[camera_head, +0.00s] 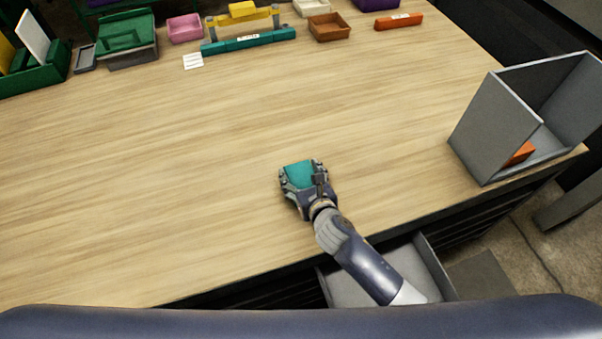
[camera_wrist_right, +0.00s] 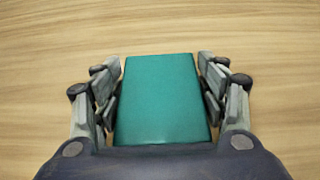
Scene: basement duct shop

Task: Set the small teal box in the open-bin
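The small teal box (camera_head: 299,174) is near the middle of the wooden table, between the fingers of my right gripper (camera_head: 304,177). In the right wrist view the teal box (camera_wrist_right: 163,100) lies centred between the two finger pairs of the right gripper (camera_wrist_right: 161,95), its flat top facing the camera. The fingers flank both sides very closely; whether they press on it is unclear. The box's underside is hidden, so I cannot tell if it touches the table. The grey open-bin (camera_head: 492,126) stands at the table's right edge, with an orange item inside. My left gripper is not in view.
Along the back edge stand a green box (camera_head: 127,35), a pink bin (camera_head: 185,28), a teal bar (camera_head: 248,41), a brown tray (camera_head: 329,27) and an orange bar (camera_head: 399,21). An open grey drawer (camera_head: 432,268) juts out below the front edge. The table between gripper and bin is clear.

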